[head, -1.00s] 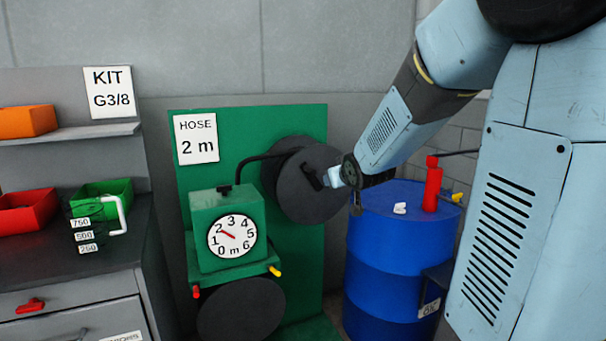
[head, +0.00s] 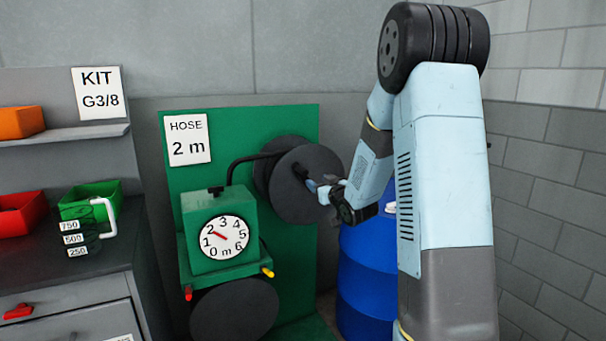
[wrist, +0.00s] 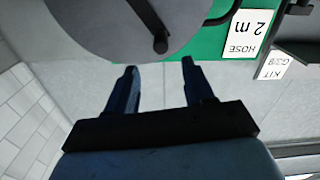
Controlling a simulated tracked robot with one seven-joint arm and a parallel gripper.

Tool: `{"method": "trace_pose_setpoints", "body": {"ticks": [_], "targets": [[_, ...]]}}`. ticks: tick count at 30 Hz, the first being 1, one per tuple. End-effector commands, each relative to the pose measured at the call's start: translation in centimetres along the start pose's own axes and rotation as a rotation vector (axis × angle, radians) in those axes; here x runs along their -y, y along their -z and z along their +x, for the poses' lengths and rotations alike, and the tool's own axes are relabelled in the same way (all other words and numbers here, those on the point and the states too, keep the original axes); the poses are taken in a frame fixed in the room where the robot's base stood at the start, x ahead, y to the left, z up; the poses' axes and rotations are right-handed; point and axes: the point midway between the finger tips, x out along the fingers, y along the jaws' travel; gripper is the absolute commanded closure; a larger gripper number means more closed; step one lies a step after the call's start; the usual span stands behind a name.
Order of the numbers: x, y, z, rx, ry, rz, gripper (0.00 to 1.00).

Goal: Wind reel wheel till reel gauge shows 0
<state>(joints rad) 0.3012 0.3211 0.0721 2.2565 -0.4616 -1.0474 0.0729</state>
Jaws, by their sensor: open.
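The reel wheel (head: 318,207) is a dark grey disc on the green panel, with a black crank handle (head: 301,173) on its face. In the wrist view the wheel (wrist: 90,25) fills the upper left and the handle's knob (wrist: 160,44) is just beyond the fingertips. My gripper (head: 320,188) is in front of the wheel, open and empty. The two dark fingers (wrist: 159,64) are apart, with the knob roughly in line with the gap. The white round reel gauge (head: 224,247) has a red needle pointing close to 2, slightly on the 1 side.
A "HOSE 2 m" sign (head: 188,140) hangs on the green panel (head: 240,125). A blue barrel (head: 365,260) stands right of the reel, partly behind my arm. A bench (head: 110,250) with red and green bins is at the left. Red and yellow knobs stick out below the gauge box.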

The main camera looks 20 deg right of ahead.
Motion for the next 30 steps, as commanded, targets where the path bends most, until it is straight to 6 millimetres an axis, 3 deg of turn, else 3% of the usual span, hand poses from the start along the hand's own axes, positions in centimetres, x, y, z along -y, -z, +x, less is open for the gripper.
{"method": "trace_pose_setpoints", "body": {"ticks": [18, 24, 30], "targets": [[0.1, 0.0, 10.3, 0.001, 0.001, 0.0, 0.48], [0.1, 0.0, 11.9, 0.002, 0.0, 0.0, 0.48], [0.0, 0.0, 12.3, 0.002, 0.0, 0.0, 0.48]]}}
